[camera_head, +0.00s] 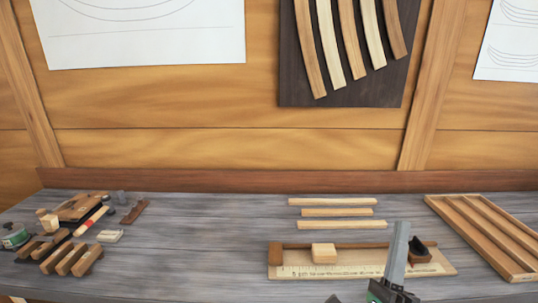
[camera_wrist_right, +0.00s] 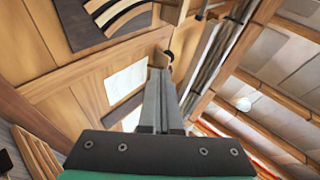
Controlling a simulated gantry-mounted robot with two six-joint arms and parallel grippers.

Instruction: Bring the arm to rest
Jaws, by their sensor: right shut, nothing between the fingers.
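My right gripper (camera_head: 402,228) comes in from the bottom of the head view. Its grey fingers point up in the picture, in front of the right part of a measuring board with a printed scale (camera_head: 300,271). In the right wrist view the fingers of the right gripper (camera_wrist_right: 159,75) lie together with nothing between them. They point at open space toward the wall.
A wood block (camera_head: 323,253) and a dark tool (camera_head: 420,251) sit on the board. Several thin strips (camera_head: 331,212) lie behind it. A slotted wooden tray (camera_head: 480,230) stands right. Clamps and tools (camera_head: 72,258) lie left. The bench middle (camera_head: 200,250) is clear.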

